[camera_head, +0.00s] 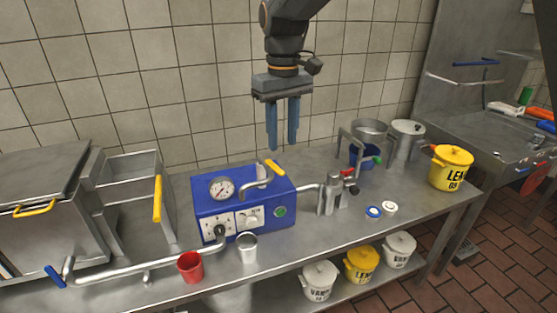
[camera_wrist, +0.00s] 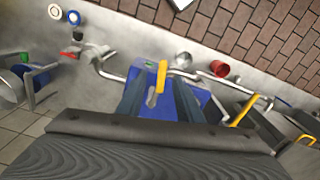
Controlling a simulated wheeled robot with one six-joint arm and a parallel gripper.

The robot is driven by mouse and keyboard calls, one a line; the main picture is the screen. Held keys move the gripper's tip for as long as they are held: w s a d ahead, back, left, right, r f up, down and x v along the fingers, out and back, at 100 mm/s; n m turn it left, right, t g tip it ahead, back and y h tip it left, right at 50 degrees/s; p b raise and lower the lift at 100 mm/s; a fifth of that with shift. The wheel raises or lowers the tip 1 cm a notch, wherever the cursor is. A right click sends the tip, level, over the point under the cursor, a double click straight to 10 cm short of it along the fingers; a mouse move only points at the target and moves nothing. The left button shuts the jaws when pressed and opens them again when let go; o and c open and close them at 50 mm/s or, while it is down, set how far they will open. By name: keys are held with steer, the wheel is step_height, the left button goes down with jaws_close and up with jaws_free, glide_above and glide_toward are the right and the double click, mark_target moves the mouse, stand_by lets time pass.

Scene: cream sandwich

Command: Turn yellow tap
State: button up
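A blue box (camera_head: 243,205) with a round gauge and dials stands on the steel counter. On its top is a bent metal pipe with a short yellow handle (camera_head: 275,168), which looks like the yellow tap. In the wrist view the yellow handle (camera_wrist: 162,75) lies ahead of my fingers, near the middle. My gripper (camera_head: 283,147) points down above the back of the box, its two blue fingers apart with nothing between them. In the wrist view my gripper (camera_wrist: 158,90) appears over the blue box, apart from the handle.
A metal vat with a yellow bar (camera_head: 157,198) stands left of the box. A red cup (camera_head: 190,266) and a metal cup (camera_head: 247,247) stand in front. A metal fixture with a red knob (camera_head: 348,173), pots and a yellow tub (camera_head: 451,167) are to the right.

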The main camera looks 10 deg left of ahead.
mark_target(279, 170)
steer(key=shift+a+f, duration=0.25)
steer(key=shift+a, duration=0.25)
steer(key=shift+f+p, duration=1.15)
steer(key=shift+f, duration=2.3)
steer(key=shift+c, duration=0.2)
jaws_close()
